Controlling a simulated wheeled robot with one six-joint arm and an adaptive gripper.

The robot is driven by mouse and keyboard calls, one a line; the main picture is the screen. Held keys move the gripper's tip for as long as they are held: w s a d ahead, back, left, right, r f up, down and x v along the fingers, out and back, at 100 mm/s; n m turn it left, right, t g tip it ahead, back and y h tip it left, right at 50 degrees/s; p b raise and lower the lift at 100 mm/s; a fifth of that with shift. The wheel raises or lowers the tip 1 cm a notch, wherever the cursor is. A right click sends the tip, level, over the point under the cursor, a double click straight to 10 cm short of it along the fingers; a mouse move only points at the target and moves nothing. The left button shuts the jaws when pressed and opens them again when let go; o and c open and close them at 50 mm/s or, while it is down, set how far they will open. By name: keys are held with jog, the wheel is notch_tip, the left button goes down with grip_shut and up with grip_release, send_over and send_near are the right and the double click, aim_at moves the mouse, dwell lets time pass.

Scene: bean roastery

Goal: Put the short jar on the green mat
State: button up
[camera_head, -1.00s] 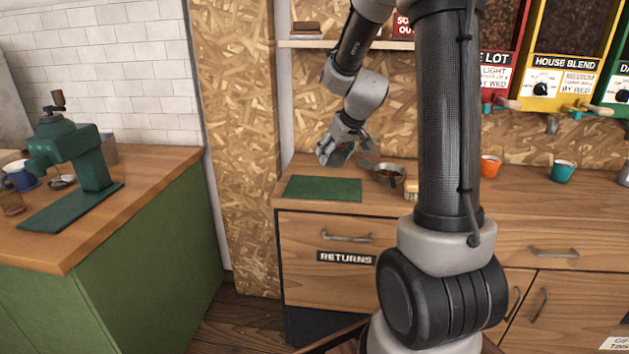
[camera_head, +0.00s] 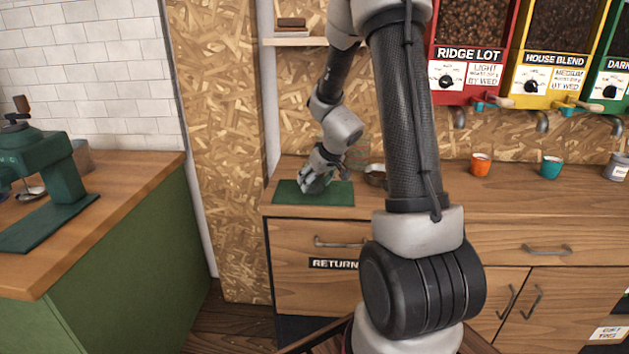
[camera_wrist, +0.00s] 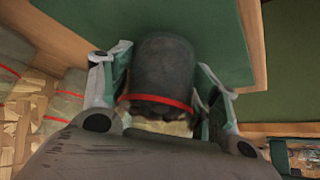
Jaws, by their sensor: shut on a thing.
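The green mat (camera_head: 341,195) lies flat on the wooden counter. It also fills much of the wrist view (camera_wrist: 215,35). My gripper (camera_head: 313,184) is over the left part of the mat, low and close to it. In the wrist view my gripper (camera_wrist: 160,88) is shut on a short, dark grey jar (camera_wrist: 164,68) with a red band around it. The jar sits between the two fingers with the mat behind it. I cannot tell whether the jar touches the mat. In the head view the gripper mostly hides the jar.
Clear jars with red bands (camera_wrist: 68,100) stand beside the gripper at left in the wrist view. A metal pan (camera_head: 374,175) is right of the mat. Orange (camera_head: 481,164) and teal (camera_head: 550,167) cups stand farther right. A shelf (camera_head: 300,41) hangs above.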

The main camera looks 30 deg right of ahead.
jog(key=shift+f, duration=0.2)
jog(key=o, duration=1.7)
jog(key=shift+r, duration=0.25)
jog(key=v, duration=1.1)
jog(key=s+a+r+g+y, duration=0.1)
jog(key=s+a+r, duration=0.65)
jog(key=s, duration=0.45)
jog(key=shift+g+h, duration=0.6)
jog(key=shift+g, duration=0.2)
jog(key=s, duration=0.4)
jog(key=s+r, duration=0.1)
jog(key=s, duration=0.3)
jog(key=s+r, duration=0.1)
jog(key=s, duration=0.4)
jog(key=shift+s+r, duration=0.1)
jog(key=shift+r, duration=0.15)
